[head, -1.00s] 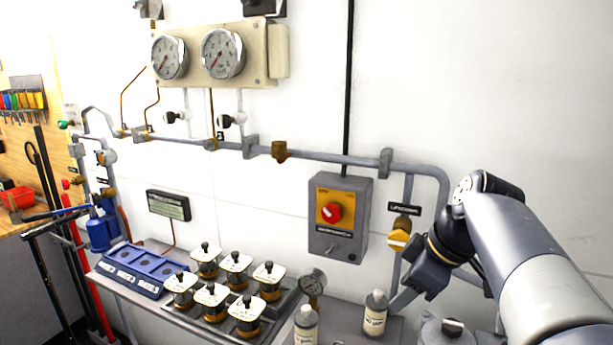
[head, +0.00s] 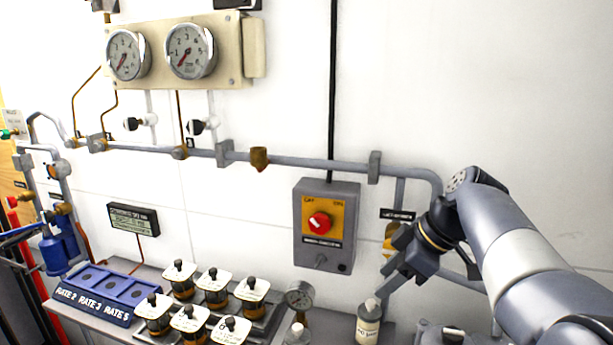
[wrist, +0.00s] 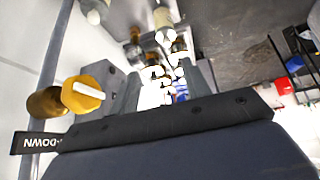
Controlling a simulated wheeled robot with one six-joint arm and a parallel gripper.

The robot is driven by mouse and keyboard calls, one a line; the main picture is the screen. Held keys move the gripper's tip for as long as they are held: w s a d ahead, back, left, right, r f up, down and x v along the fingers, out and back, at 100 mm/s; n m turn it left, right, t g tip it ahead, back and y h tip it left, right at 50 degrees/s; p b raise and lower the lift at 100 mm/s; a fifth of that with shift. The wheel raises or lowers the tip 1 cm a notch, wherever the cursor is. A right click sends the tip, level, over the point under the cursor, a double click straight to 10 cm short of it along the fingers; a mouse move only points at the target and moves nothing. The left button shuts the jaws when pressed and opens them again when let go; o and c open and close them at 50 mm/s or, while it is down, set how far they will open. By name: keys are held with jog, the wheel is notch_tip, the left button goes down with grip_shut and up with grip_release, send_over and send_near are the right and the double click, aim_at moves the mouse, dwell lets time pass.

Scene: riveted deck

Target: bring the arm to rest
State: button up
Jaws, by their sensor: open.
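A yellow valve knob (wrist: 84,95) is close beside the gripper at the left in the wrist view. In the head view my gripper partly hides that knob (head: 389,238).
A grey switch box (head: 341,213) with a red knob is on the wall left of my gripper. A white bottle (head: 368,322) stands below. Several capped jars (head: 214,287) and a blue rack (head: 110,290) stand on the shelf. Open wall (head: 500,90) lies above the arm.

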jog(key=shift+s+a+f+m+h+p, duration=0.15)
jog(key=shift+s+h+p, duration=0.1)
jog(key=shift+s, duration=0.25)
jog(key=shift+s+a+m+h+p, duration=0.1)
jog(key=shift+s+m+h+p, duration=0.1)
jog(key=shift+s, duration=0.25)
